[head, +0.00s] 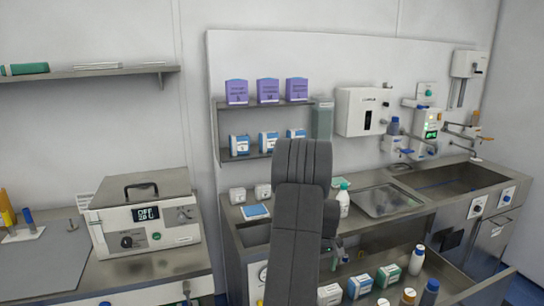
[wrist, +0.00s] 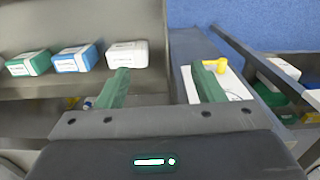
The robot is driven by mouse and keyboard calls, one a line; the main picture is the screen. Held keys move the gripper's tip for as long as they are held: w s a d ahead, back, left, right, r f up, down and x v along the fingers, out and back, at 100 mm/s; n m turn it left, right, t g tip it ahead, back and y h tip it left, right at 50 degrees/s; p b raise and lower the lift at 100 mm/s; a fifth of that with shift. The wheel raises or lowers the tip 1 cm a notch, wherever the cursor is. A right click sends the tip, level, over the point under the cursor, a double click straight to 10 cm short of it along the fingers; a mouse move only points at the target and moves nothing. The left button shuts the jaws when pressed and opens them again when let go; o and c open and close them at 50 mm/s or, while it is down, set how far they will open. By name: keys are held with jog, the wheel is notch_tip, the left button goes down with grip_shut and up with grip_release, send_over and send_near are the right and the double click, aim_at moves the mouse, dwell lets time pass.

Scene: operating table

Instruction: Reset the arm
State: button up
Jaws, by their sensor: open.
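My gripper (wrist: 157,88) shows in the wrist view with its two green fingers spread apart and nothing between them. Behind the fingers are a metal drawer edge and blue floor. In the head view my dark grey arm rises in front of the counter and hides part of it; the gripper itself is mostly hidden there, with only a bit of green showing beside the arm.
An open drawer at lower right holds a blue box (head: 359,287), a green box (head: 388,275) and several bottles. A sterilizer (head: 142,222) sits on the left counter. Shelves hold purple boxes (head: 268,92).

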jog(key=shift+s+a+f+m, duration=0.2)
jog(key=shift+a+f, duration=0.3)
jog(key=shift+f, duration=0.25)
jog(key=shift+s+a+f+m, duration=0.1)
jog(key=shift+s+a+f, duration=0.1)
jog(key=shift+a+f, duration=0.4)
